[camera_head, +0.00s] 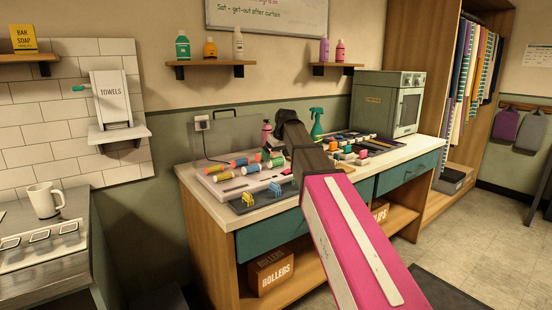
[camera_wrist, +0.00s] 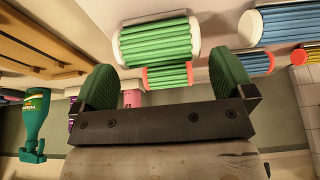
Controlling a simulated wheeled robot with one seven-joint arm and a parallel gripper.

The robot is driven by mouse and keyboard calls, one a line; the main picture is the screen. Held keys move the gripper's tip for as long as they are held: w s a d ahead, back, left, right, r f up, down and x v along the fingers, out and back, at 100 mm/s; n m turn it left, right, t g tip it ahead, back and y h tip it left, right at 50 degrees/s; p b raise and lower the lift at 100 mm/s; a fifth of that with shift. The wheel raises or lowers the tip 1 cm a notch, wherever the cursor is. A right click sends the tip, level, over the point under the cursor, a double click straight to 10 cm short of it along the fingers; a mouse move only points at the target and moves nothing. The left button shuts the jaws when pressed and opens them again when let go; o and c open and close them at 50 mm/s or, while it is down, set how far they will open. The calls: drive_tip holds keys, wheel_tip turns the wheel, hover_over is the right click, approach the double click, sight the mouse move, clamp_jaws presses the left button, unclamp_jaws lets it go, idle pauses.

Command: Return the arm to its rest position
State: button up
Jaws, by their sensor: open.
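My arm (camera_head: 345,235) reaches out over the counter (camera_head: 215,208) in the head view. Its dark far end is above the counter. My gripper's fingers cannot be made out in the head view. In the wrist view my gripper (camera_wrist: 165,78) has its two green ribbed fingers wide apart. Nothing is held between them. A large green roller (camera_wrist: 158,42) with white ends shows beyond the fingers. A smaller green roller (camera_wrist: 168,77) with orange ends appears in the gap, but I cannot tell how far off it is.
Several coloured rollers (camera_head: 221,176) lie on a pale tray on the counter. A green spray bottle (camera_head: 317,124), a pink bottle (camera_head: 266,133) and a boxy cabinet (camera_head: 386,102) stand towards the back. A shelf (camera_head: 210,64) with bottles hangs above. Open floor (camera_head: 478,230) is at right.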

drive_tip(key=shift+r, duration=2.7)
drive_tip(key=shift+a, duration=0.1)
